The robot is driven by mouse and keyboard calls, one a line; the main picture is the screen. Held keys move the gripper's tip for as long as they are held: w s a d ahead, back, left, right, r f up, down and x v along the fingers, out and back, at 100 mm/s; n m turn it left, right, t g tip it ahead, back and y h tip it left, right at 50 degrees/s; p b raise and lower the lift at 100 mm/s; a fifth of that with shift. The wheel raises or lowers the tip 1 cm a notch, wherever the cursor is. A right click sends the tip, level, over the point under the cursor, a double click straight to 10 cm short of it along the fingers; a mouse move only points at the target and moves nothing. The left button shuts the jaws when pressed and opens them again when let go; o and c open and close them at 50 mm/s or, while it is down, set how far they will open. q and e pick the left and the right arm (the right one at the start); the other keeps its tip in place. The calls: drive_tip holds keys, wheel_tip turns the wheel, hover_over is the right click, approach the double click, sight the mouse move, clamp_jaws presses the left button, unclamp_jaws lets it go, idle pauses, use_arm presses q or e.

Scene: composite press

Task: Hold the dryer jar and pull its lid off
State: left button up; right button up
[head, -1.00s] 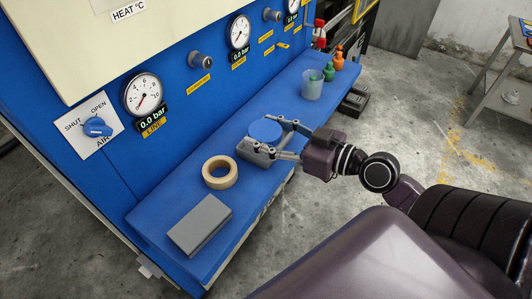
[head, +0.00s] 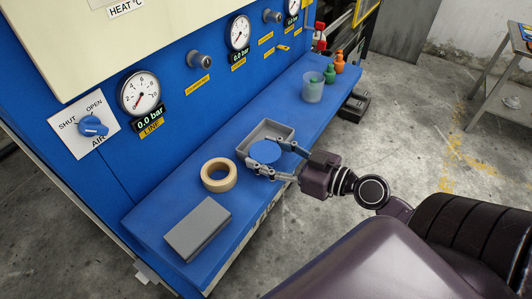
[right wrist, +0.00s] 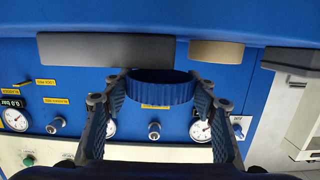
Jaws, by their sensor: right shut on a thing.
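A round blue ribbed lid (head: 265,151) is between the fingers of my right gripper (head: 270,158), which is shut on it. In the head view it overlaps the front edge of a grey open tray (head: 280,131). In the right wrist view the lid's ribbed side (right wrist: 163,93) sits between the two fingertips (right wrist: 160,90), apart from the shelf. No jar body shows attached to the lid, and I cannot make out the dryer jar. My left gripper is not in view.
A tape roll (head: 218,175) and a grey block (head: 198,228) lie left of the tray on the blue shelf (head: 160,212). A translucent cup (head: 313,89) and small bottles (head: 340,62) stand at its far end. The gauge panel rises behind.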

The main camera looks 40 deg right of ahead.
drive_tip(key=shift+f+b, duration=0.35)
drive_tip(key=shift+f, duration=0.05)
drive_tip(key=o, duration=1.3)
drive_tip(key=shift+r, duration=0.15)
